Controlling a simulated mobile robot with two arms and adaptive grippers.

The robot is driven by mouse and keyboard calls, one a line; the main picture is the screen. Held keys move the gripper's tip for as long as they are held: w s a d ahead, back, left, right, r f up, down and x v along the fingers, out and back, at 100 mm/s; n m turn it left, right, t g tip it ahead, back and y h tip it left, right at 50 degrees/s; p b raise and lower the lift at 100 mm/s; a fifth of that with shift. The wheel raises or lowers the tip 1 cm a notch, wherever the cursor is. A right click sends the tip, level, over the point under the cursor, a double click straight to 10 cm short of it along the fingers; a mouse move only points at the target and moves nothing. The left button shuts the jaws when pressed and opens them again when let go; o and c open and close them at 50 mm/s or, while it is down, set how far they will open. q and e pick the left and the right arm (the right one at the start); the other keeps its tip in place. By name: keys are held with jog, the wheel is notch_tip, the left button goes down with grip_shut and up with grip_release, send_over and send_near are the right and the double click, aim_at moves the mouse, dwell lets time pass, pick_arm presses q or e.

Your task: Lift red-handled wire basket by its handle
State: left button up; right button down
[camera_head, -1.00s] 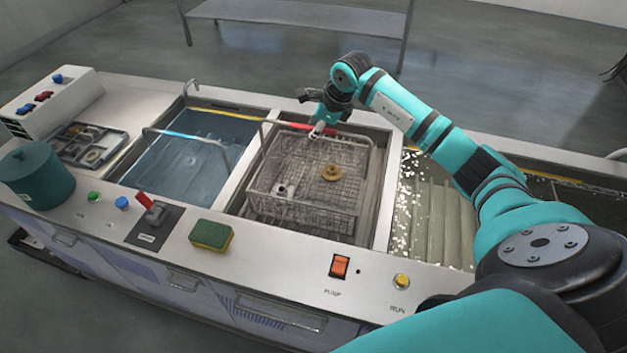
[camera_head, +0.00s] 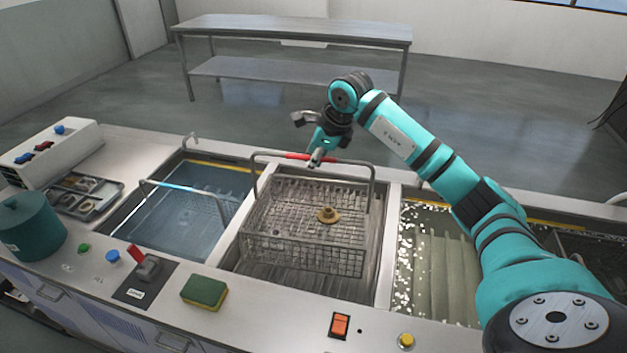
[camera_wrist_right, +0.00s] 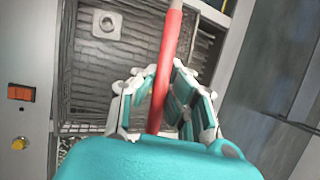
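The wire basket (camera_head: 300,250) is at the middle tank (camera_head: 378,262), its mesh body apparently raised, with tank interior showing below its front edge. A small brass-coloured part (camera_head: 327,215) lies in it. Its red handle grip (camera_head: 292,156) tops a tall wire bail. My right gripper (camera_head: 317,158) is at the right part of this grip. In the right wrist view, the red handle (camera_wrist_right: 170,45) runs between the fingers of my right gripper (camera_wrist_right: 160,78), which are closed in around it. My left gripper is out of view.
A blue-water tank (camera_head: 185,205) with another wire handle lies left, and a tank with white floating bits (camera_head: 435,265) lies right. A sponge (camera_head: 205,291), a red lever (camera_head: 140,258) and an orange switch (camera_head: 340,325) line the front ledge. A bench (camera_head: 295,30) stands behind.

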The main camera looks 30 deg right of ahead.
notch_tip(320, 180, up, 4)
jog(key=shift+r, duration=0.2)
notch_tip(320, 180, up, 10)
jog(key=p, duration=0.8)
jog(key=shift+f, duration=0.15)
